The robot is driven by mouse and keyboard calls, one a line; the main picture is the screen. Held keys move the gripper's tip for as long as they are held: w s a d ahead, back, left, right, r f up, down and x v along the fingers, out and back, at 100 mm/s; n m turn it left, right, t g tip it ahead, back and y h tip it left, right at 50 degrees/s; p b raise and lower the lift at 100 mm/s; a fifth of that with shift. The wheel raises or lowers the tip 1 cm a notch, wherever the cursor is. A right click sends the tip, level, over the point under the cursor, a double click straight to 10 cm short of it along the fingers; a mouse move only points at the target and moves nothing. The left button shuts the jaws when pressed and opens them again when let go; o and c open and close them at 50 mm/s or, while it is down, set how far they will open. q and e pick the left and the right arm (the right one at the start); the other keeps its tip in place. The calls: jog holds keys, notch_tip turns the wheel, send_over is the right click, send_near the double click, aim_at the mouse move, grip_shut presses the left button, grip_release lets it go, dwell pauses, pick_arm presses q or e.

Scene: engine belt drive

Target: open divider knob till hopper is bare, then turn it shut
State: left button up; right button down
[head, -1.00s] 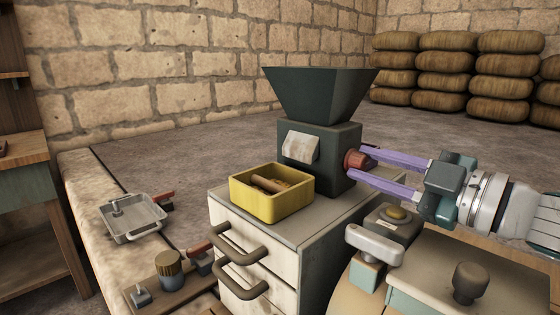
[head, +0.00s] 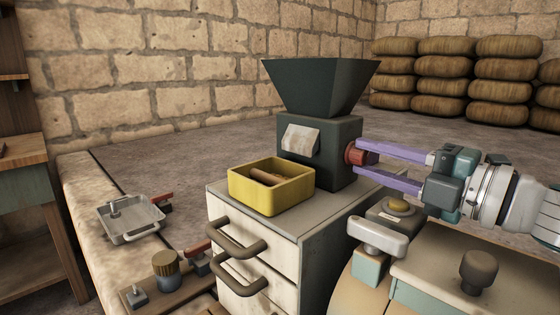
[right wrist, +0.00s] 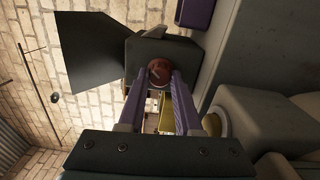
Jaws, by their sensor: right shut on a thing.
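A dark divider machine with a flared hopper (head: 320,86) stands on a white drawer cabinet (head: 285,235). The hopper's inside is hidden from this angle. The red knob (head: 354,154) is on the machine's right side. My right gripper (head: 362,155) is shut on the knob, its purple fingers on either side of it. The right wrist view shows the red knob (right wrist: 159,72) between the fingertips, with a pale mark on its face. A yellow bin (head: 271,197) sits below the pale spout (head: 300,140) and holds a few brown pieces (head: 266,177). My left gripper is not in view.
A metal tray (head: 132,222) lies on the ledge at left. A brush-like pot (head: 166,268) and a small block stand at front left. A bench with a grey knob (head: 479,270) is at front right. Stacked sacks (head: 470,80) are at the back.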

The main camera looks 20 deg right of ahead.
jog(key=n+b, duration=0.2)
jog(key=n, duration=0.2)
jog(key=shift+f+n, duration=0.15)
jog(key=shift+n, duration=0.15)
jog(key=shift+d+n+b, duration=0.1)
jog(key=shift+n+b, duration=0.55)
jog(key=shift+n, duration=1.15)
jog(key=c, duration=0.6)
grip_release()
jog(key=b+v, duration=0.1)
jog(key=v, duration=0.9)
